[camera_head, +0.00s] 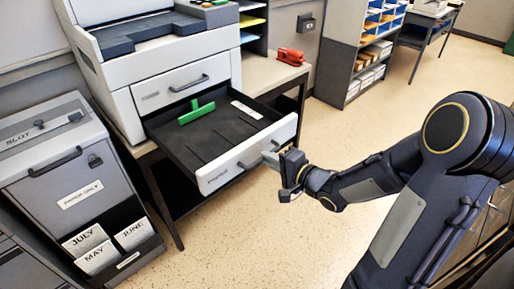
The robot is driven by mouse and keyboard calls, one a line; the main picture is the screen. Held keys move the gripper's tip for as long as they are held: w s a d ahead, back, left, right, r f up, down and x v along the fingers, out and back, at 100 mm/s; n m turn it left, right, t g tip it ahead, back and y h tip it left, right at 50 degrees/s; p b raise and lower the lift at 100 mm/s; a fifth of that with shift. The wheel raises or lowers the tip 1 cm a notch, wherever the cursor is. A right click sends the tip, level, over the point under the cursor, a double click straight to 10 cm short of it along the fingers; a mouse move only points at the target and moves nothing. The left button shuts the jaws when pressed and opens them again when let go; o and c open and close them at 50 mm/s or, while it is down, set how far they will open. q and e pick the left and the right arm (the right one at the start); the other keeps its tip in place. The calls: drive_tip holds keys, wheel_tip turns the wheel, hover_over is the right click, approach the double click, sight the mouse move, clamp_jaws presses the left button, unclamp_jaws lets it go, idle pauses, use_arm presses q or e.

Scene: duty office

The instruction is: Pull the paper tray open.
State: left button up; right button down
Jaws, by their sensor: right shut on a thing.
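The paper tray (208,150) is a dark drawer with a white front, low in the white printer (125,110). It stands well out from the printer body. A green T-shaped piece (197,112) and a white label strip lie inside it. My right gripper (280,162) is at the tray's white front, shut on the tray's handle (257,158); the fingertips partly hide the handle. My left gripper is not in view.
A grey cabinet (50,150) with month cards stands at the left, close to the printer. A red stapler (290,56) sits on the table behind. Shelves (360,50) stand at the back. The speckled floor in front of the tray is clear.

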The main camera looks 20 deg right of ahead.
drive_tip(key=shift+f+v, duration=0.25)
drive_tip(key=shift+v, duration=0.95)
drive_tip(key=c, duration=1.5)
unclamp_jaws()
drive_tip(key=p+v, duration=0.2)
drive_tip(key=v, duration=0.6)
